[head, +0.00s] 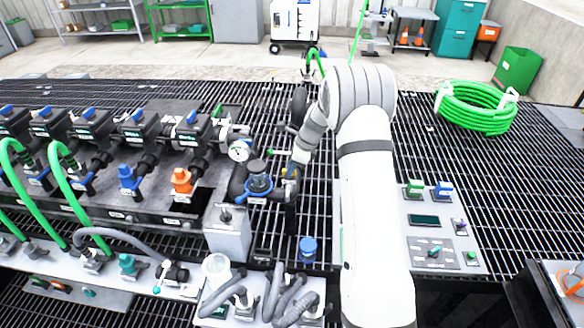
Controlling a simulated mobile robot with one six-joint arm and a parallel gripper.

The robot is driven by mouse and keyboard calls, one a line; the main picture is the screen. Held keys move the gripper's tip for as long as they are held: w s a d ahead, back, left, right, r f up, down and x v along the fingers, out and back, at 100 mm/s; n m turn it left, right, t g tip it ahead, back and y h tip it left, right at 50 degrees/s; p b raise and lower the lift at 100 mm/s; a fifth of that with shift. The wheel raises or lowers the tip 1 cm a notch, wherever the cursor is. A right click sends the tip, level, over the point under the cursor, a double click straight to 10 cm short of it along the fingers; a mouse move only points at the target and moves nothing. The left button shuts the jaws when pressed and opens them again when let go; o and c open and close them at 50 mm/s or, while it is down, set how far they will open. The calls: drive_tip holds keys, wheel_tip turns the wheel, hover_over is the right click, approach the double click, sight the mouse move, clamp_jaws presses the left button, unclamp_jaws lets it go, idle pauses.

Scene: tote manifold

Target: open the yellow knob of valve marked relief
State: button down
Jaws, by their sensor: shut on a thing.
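My gripper (291,178) is at the end of my white arm, pointing down and to the left, just right of a dark valve body with a blue ring (258,184). The relief marking cannot be read at this size, and the knob's angle cannot be told.
A round gauge (240,151) and a grey box with a lever (227,232) stand close to the left. An orange coupling (182,182) and green hoses are farther left. A control panel (436,225) lies right of my arm. A coiled green hose (476,108) rests on open grating.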

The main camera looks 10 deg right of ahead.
drive_tip(key=shift+n, duration=0.3)
drive_tip(key=n+g, duration=0.1)
drive_tip(key=n, duration=0.2)
drive_tip(key=shift+w+g+p, duration=0.15)
drive_tip(key=shift+g+p, duration=0.15)
drive_tip(key=shift+p, duration=0.05)
drive_tip(key=n+g, duration=0.1)
drive_tip(key=n, duration=0.2)
drive_tip(key=n+g, duration=0.1)
drive_tip(key=n, duration=0.2)
drive_tip(key=shift+w+a+p, duration=0.15)
drive_tip(key=shift+p, duration=0.15)
drive_tip(key=n, duration=0.2)
drive_tip(key=n+g+h, duration=0.1)
drive_tip(key=n, duration=0.1)
drive_tip(key=shift+a+h, duration=0.1)
drive_tip(key=shift+h, duration=0.2)
drive_tip(key=shift+f+n+g+h, duration=0.1)
drive_tip(key=shift+n+g+h, duration=0.25)
drive_tip(key=shift+n, duration=0.7)
drive_tip(key=shift+n+g+h, duration=0.25)
drive_tip(key=shift+n+h, duration=0.1)
drive_tip(key=shift+n, duration=0.7)
drive_tip(key=c, duration=1.4)
unclamp_jaws()
drive_tip(key=shift+c, duration=0.2)
drive_tip(key=shift+w, duration=0.1)
